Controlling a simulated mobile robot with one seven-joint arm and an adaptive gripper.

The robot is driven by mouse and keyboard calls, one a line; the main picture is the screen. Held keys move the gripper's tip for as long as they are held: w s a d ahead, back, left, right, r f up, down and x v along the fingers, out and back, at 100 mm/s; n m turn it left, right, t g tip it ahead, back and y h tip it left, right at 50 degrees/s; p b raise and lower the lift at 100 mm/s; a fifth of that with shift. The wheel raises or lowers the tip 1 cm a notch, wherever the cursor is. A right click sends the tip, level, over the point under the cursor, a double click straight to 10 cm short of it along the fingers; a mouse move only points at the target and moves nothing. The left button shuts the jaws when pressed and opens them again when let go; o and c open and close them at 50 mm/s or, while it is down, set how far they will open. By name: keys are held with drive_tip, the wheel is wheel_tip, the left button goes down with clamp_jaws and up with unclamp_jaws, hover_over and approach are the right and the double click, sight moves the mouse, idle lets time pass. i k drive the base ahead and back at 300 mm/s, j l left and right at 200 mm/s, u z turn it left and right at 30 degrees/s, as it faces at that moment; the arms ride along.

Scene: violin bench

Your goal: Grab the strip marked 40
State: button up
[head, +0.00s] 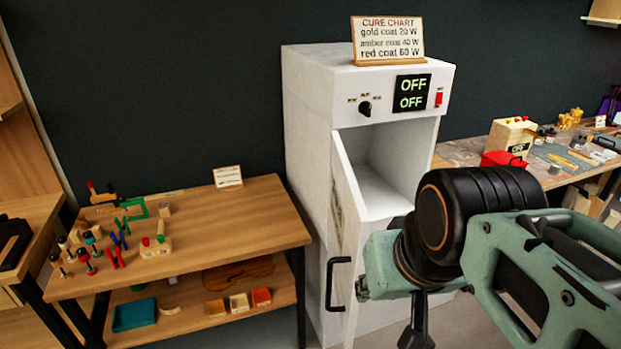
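I cannot make out a strip marked 40 in the head view. The only 40 I can read is on the cure chart (388,38), in the line "amber coat 40 W". My arm reaches in from the right, in front of the white cabinet (308,130). Part of my gripper (417,338) shows as a dark shape at the bottom edge, below the arm's green and black links. Its fingertips are not clear, so I cannot tell whether it is open or shut.
The cabinet's door (345,235) stands open; its displays read OFF. A wooden bench (240,220) at left carries small coloured tools, with a violin-shaped plate (238,273) and small trays on its lower shelf. A cluttered bench at right holds a red box (502,159).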

sight(576, 153)
drive_tip(key=l+z, duration=0.1)
drive_tip(key=z, duration=0.4)
drive_tip(key=i+l+z, duration=0.8)
drive_tip(key=i, duration=0.3)
drive_tip(key=i+l+z, duration=0.15)
drive_tip(key=i, duration=0.35)
drive_tip(key=i+l, duration=0.2)
drive_tip(key=i, duration=0.2)
drive_tip(key=i+l, duration=0.2)
drive_tip(key=i, duration=0.25)
drive_tip(key=i+l, duration=0.2)
drive_tip(key=i, duration=0.2)
drive_tip(key=i+l, duration=0.35)
drive_tip(key=i, duration=0.2)
drive_tip(key=i+l+u, duration=0.1)
drive_tip(key=i+l, duration=0.25)
drive_tip(key=i, duration=0.2)
drive_tip(key=i+l, duration=0.35)
drive_tip(key=i, duration=0.15)
drive_tip(key=i+l+z, duration=0.2)
drive_tip(key=i, duration=0.3)
drive_tip(key=i+l+z, duration=0.15)
drive_tip(key=i, duration=0.4)
drive_tip(key=l, duration=0.1)
